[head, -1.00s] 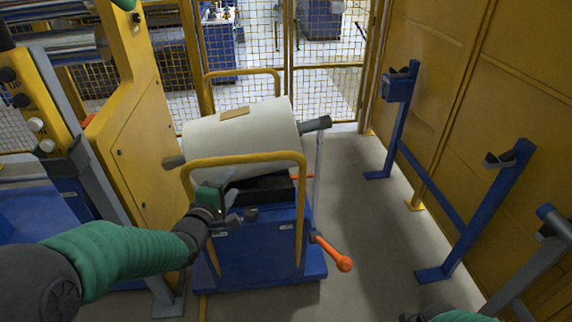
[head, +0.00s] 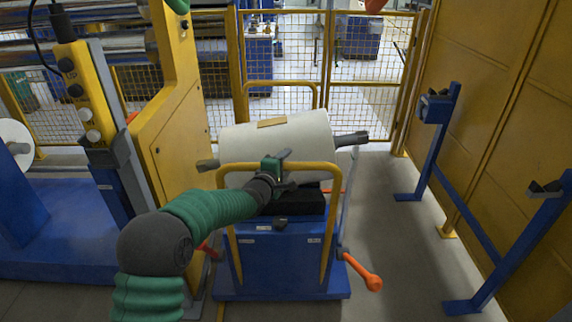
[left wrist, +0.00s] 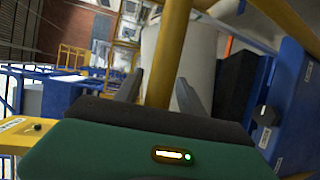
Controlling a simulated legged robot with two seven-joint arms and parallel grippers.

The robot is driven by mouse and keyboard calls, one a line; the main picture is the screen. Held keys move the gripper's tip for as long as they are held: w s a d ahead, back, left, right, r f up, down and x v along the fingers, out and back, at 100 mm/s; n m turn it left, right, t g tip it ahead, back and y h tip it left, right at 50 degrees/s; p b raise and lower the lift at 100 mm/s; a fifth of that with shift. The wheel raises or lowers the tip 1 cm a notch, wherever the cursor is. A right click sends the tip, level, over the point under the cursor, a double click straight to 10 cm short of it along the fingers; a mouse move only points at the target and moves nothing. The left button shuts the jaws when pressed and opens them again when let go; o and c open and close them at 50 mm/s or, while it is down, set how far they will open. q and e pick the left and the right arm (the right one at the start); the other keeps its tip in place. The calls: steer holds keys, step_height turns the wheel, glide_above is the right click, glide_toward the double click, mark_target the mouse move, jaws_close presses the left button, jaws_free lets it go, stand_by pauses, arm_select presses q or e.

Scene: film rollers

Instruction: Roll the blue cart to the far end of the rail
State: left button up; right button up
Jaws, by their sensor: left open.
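The blue cart (head: 280,268) stands upright on the floor in the middle of the head view. It carries a large white roll (head: 310,135) with a dark shaft. A yellow hoop handle (head: 329,215) rises at its near side. My left gripper (head: 287,170) is open at the top bar of this handle. In the left wrist view, the handle (left wrist: 167,50) passes between the open fingers of the left gripper (left wrist: 158,92); whether they touch it I cannot tell. I cannot clearly pick out a rail on the floor. My right gripper is in neither view.
A yellow machine frame (head: 185,125) stands close on the cart's left. An orange-handled lever (head: 364,274) sticks out at its right. A blue stand (head: 468,215) is along the yellow right wall. A mesh fence (head: 290,100) closes the back. Floor between cart and stand is clear.

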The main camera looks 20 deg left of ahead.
arm_select(q)
steer(key=shift+d, duration=0.15)
steer(key=c, duration=1)
steer(key=shift+s, duration=0.1)
jaws_close()
steer(key=shift+f, duration=0.2)
